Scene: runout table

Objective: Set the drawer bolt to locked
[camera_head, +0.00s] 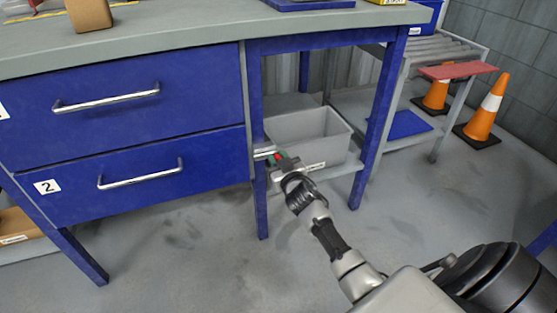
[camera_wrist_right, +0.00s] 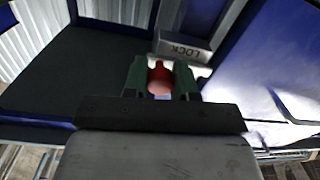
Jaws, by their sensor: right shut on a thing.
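The drawer bolt (camera_head: 263,152) is a small silver piece on the blue table leg, right of the lower drawer (camera_head: 125,175). My right gripper (camera_head: 278,160) reaches it from the lower right and is shut on its red knob. In the right wrist view the red knob (camera_wrist_right: 159,78) sits between the two greenish fingers of my right gripper (camera_wrist_right: 160,85). A metal plate (camera_wrist_right: 184,50) marked LOCK, upside down in this view, lies just beyond the fingers. The gripper hides much of the bolt, so I cannot tell its setting. My left gripper is not in view.
The upper drawer (camera_head: 115,105) and the lower one look closed. A grey bin (camera_head: 325,130) stands on a low shelf behind the gripper. A roller table (camera_head: 440,47) and orange cones (camera_head: 487,105) are at the right. The floor in front is clear.

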